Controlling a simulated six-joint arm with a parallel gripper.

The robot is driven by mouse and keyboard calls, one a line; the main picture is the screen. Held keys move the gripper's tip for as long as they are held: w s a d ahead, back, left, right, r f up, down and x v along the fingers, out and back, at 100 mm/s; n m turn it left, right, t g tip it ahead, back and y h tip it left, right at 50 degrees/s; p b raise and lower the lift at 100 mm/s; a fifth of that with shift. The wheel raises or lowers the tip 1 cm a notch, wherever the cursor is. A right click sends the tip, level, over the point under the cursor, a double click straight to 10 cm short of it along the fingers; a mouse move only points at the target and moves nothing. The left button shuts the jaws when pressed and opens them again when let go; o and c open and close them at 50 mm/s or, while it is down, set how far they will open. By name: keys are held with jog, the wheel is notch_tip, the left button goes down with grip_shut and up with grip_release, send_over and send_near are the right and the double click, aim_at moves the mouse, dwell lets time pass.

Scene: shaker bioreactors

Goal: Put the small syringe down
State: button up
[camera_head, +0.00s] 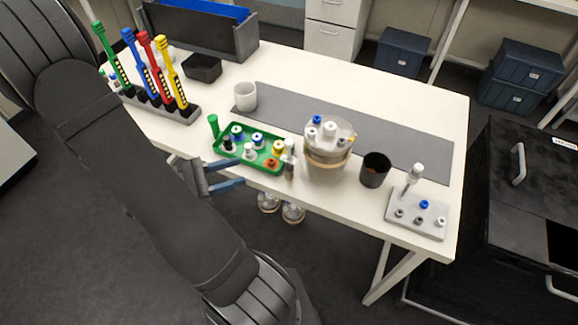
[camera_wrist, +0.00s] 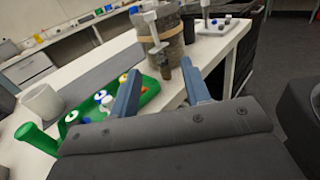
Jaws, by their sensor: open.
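The small syringe (camera_head: 289,148) is upright beside the right end of the green tray (camera_head: 221,156), near the table's front edge. In the wrist view its pale flange and barrel (camera_wrist: 153,30) show in front of the round vessel, with a brownish lower end. I cannot tell what supports it. My gripper (camera_head: 240,172) is open and empty, its blue fingers pointing right at the tray's front edge. In the wrist view the syringe is beyond the fingertips (camera_wrist: 161,70), apart from them.
The round vessel (camera_head: 328,152) stands right of the syringe, then a dark cup (camera_head: 375,170) and a grey rack (camera_head: 427,227) holding a taller syringe (camera_head: 413,178). A white cup (camera_head: 245,97) stands behind the tray. The grey mat (camera_head: 400,150) is largely clear.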

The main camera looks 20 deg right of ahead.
send_near(289, 150)
jog(key=d+f, duration=0.2)
jog(key=d, duration=0.3)
jog(key=shift+w+d+r, duration=0.15)
jog(key=shift+d+r, duration=0.05)
jog(key=shift+d, duration=1.1)
jog(key=shift+w+d+r, duration=0.1)
jog(key=shift+d+r, duration=0.05)
jog(key=shift+d, duration=1.15)
jog(key=shift+c, duration=0.2)
grip_shut()
